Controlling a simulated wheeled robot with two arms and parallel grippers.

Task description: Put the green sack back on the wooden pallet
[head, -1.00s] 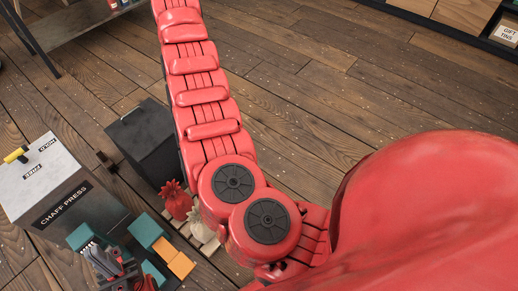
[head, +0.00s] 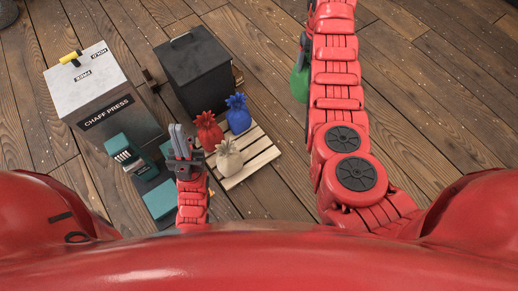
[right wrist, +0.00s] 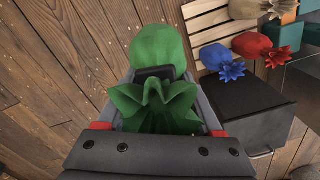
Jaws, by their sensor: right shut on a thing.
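The green sack (head: 299,86) shows partly beside my right arm in the head view, off to the right of the pallet. In the right wrist view my right gripper (right wrist: 155,110) is shut on the gathered neck of the green sack (right wrist: 160,50), whose round body hangs beyond the fingers. The wooden pallet (head: 262,160) carries a red sack (head: 208,132), a blue sack (head: 238,116) and a cream sack (head: 228,158). My left gripper (head: 179,138) is left of these sacks and holds nothing visible; its finger gap is unclear.
A black bin (head: 198,68) stands directly behind the pallet. The chaff press (head: 105,95) stands to its left. Teal boxes (head: 160,197) lie near my left gripper. The pallet's right part looks bare, and open plank floor lies between the pallet and my right arm.

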